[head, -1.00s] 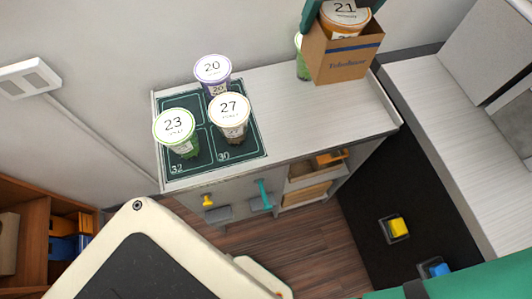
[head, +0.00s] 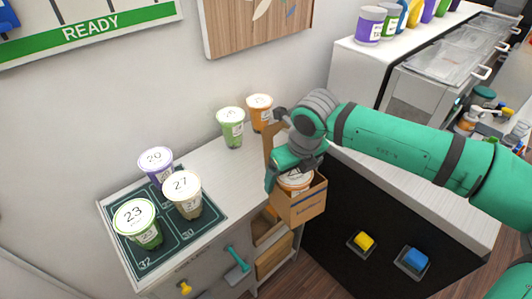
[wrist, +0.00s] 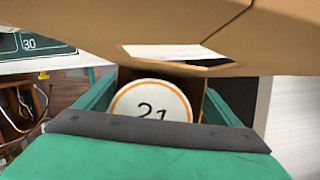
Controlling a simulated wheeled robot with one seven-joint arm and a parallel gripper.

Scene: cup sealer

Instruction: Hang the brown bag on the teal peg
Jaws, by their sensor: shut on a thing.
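The brown bag (head: 302,208) hangs from my gripper (head: 290,170) off the right front end of the counter. It is open at the top, with a cup lidded "21" (head: 296,181) inside. In the wrist view, brown bag board (wrist: 130,28) fills the top, with the white "21" lid (wrist: 150,103) below it. My gripper is shut on the bag; its fingertips are mostly hidden. The teal peg (head: 238,262) sticks out from the counter's front, below and left of the bag and apart from it.
A yellow peg (head: 184,288) is left of the teal one. Cups 20, 23 and 27 stand on the dark green mat (head: 190,230); a green cup (head: 231,128) and an orange cup (head: 259,112) stand behind. Shelves with boxes (head: 270,250) lie right of the teal peg.

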